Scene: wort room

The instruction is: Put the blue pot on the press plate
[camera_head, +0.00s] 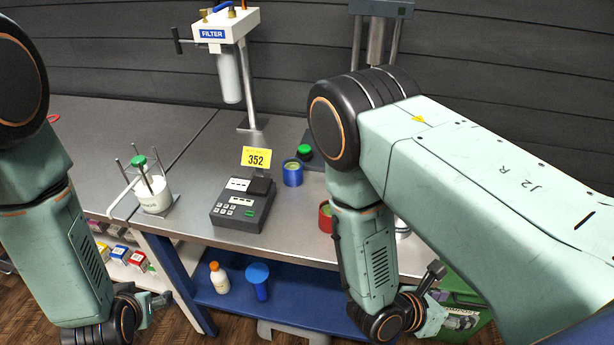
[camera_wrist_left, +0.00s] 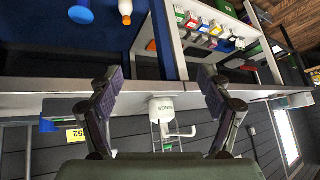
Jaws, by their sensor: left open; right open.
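The blue pot (camera_head: 292,175), with a greenish top, stands upright on the steel table in the head view, behind the black keypad device. The press (camera_head: 376,42) rises at the back; my right arm hides much of it, and I cannot make out its plate. A green button (camera_head: 305,151) shows beside the blue pot. My right gripper (camera_head: 436,300) hangs in front of the table, open and empty, away from the pot. My left gripper (camera_head: 152,306) is low at the left, before the table; the left wrist view shows its fingers (camera_wrist_left: 158,82) wide apart with nothing between them.
A red pot (camera_head: 325,217) stands partly behind my right arm. The keypad device (camera_head: 242,205) with a yellow 352 sign, a white beaker in a stand (camera_head: 154,196) and the filter unit (camera_head: 228,28) share the table. Bottles (camera_head: 219,278) stand on the blue lower shelf.

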